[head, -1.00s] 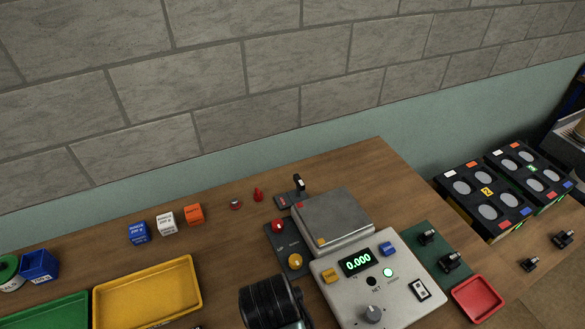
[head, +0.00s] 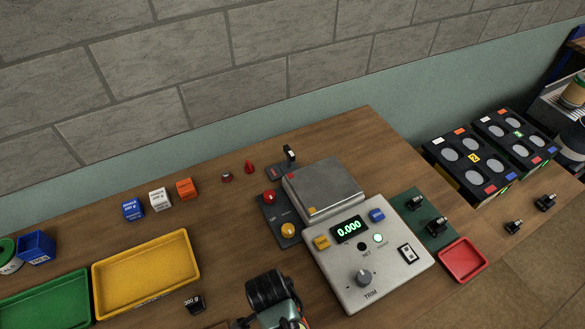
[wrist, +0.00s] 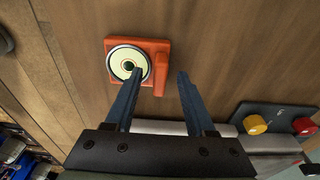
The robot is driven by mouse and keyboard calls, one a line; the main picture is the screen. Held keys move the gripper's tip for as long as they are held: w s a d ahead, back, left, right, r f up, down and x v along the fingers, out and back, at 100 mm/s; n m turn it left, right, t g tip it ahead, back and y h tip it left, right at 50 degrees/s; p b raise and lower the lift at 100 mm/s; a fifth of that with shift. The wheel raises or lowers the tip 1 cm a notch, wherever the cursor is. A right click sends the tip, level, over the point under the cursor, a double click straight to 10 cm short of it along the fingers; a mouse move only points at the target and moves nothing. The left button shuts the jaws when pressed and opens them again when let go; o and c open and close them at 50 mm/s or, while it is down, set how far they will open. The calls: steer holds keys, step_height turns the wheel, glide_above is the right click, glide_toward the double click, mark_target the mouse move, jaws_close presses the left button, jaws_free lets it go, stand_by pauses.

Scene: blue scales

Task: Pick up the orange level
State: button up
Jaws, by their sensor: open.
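The orange level (wrist: 151,53) lies on the wooden table in the wrist view. It is a squarish orange block with a round pale bubble vial and a raised bar on its right side. My gripper (wrist: 160,75) is open, with nothing held between its dark fingers. In the picture, the left fingertip overlaps the vial and the right one is just right of the block. I cannot tell the height of the fingers above it. In the head view, my dark arm (head: 272,288) is at the bottom edge and the level is not clearly visible.
The scale (head: 365,255) with its metal plate (head: 322,190) stands right of my arm. A yellow tray (head: 146,273), a green tray (head: 45,300) and a black 200 g block (head: 195,303) are to the left. A red tray (head: 463,260) is at the right.

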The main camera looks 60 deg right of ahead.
steer(key=shift+f, duration=0.3)
steer(key=shift+c, duration=0.3)
jaws_close()
steer(key=shift+r, duration=0.1)
